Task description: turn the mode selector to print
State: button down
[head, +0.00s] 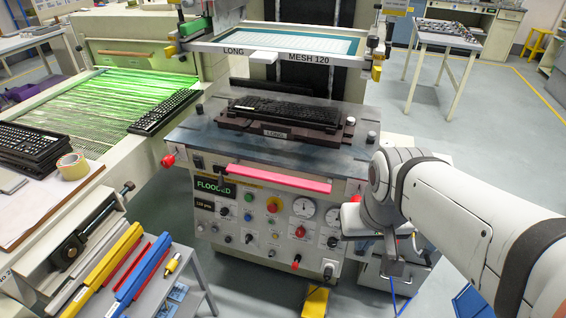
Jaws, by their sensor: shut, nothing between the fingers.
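The printing machine's front control panel (265,225) carries several knobs, coloured buttons and two round gauges. Its labels are too small to read, so I cannot tell which knob is the mode selector or where it points. Dark knobs sit at the panel's lower left (228,239) and below the right gauge (332,242). A green-lit display (216,187) reads "FLOODED". My gripper (393,268) hangs at the end of my arm, right of the panel and apart from the knobs. It looks shut and empty; its fingertips are small and partly unclear.
A red bar (279,179) runs along the machine's front edge above the panel. A keyboard (284,109) sits in the fixture under the screen frame (262,58). A tool stand (150,285) with coloured squeegees is at lower left. A yellow pedal (315,301) lies below the panel.

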aim_at(249, 238)
jog(key=u, duration=0.9)
jog(key=k, duration=0.25)
jog(key=z, duration=0.15)
